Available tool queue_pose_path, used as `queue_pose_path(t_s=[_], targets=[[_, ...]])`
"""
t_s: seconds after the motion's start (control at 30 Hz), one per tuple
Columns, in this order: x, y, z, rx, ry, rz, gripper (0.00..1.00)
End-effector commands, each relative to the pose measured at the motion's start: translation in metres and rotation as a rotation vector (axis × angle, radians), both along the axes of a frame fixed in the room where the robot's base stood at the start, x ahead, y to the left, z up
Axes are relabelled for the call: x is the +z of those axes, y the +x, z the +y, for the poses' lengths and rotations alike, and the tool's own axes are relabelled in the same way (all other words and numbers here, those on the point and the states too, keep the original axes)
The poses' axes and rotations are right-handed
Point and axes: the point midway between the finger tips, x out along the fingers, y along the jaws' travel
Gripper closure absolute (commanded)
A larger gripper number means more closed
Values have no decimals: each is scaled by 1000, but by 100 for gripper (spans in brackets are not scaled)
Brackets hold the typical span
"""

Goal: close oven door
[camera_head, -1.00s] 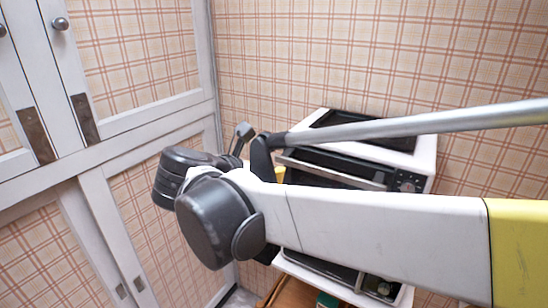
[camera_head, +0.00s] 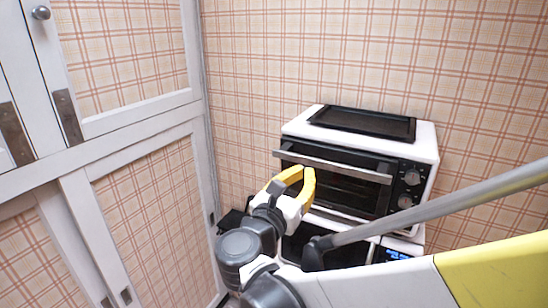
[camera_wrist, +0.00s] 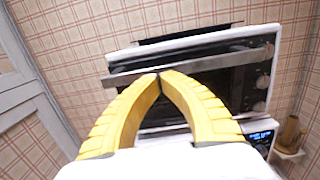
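The white oven (camera_head: 426,150) with a black front stands against the wall; it also shows in the wrist view (camera_wrist: 262,48). Its dark glass door (camera_head: 345,193) stands near upright, with a silver handle (camera_head: 335,166) along its top edge. A dark strip shows above the handle; I cannot tell how wide any gap at the door's top is. My gripper (camera_head: 309,172) has yellow fingers, in front of the door at its left half, just below the handle. In the wrist view the fingertips (camera_wrist: 161,76) meet with nothing between them and overlap the handle's lower edge. Contact is unclear.
A black tray (camera_head: 362,123) lies on the oven. Below it is another appliance with a blue display (camera_head: 397,254), partly hidden by my arm. White cabinets (camera_head: 140,190) stand at the left. A wooden object (camera_wrist: 291,134) is at the right in the wrist view.

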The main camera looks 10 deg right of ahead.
Motion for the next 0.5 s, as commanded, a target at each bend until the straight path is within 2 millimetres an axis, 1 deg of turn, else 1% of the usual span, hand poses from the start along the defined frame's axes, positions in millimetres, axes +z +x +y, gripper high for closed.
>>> queue_pose_path(t_s=[0.03, 0.2, 0.33, 0.5], targets=[[1, 7, -6, -4, 0, 0, 100], [3, 24, -18, -2, -1, 0, 100], [3, 30, -22, -1, 0, 0, 100], [3, 32, -23, 1, 0, 0, 100]])
